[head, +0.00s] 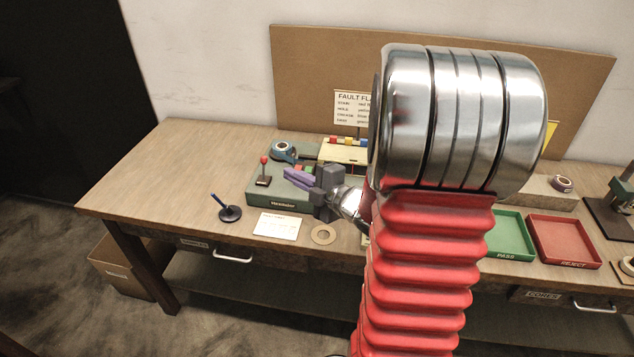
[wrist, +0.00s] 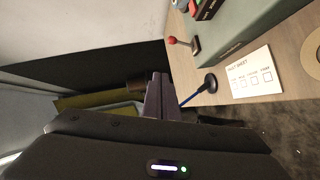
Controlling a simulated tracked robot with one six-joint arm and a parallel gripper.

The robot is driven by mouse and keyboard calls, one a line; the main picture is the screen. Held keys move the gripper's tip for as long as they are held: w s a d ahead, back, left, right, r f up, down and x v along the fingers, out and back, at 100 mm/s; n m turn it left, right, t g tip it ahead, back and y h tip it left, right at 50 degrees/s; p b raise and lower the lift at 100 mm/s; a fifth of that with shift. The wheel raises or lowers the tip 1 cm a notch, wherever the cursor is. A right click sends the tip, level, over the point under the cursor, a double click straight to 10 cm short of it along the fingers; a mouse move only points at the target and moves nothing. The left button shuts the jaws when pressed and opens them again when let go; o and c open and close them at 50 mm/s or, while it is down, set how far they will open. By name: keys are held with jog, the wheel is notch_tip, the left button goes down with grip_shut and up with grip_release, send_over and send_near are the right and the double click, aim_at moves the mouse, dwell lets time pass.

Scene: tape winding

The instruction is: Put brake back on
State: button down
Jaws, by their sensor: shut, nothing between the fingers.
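A small lever with a red ball knob (head: 264,161) stands upright on a dark plate at the left end of the grey-green winding machine (head: 284,203). In the wrist view the red knob (wrist: 172,40) shows near the top, to the right of my fingers, with the machine (wrist: 250,38) beyond it. My gripper (head: 287,174) is shut and empty, its purple fingers level and pointing left over the machine, right of the knob. In the wrist view its closed fingertips (wrist: 158,77) are apart from the knob. A blue tape roll (head: 284,151) sits behind the lever. My arm hides the machine's right side.
A pen stand (head: 229,213) is left of the machine. A white sheet (head: 277,225) and a cardboard ring (head: 323,234) lie in front. Green (head: 513,257) and red (head: 567,263) trays stand to the right. The table's left end is clear.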

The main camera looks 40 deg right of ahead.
jog(key=r+v, duration=0.1)
jog(key=v, duration=0.7)
jog(key=shift+d, duration=0.15)
jog(key=shift+w, duration=0.15)
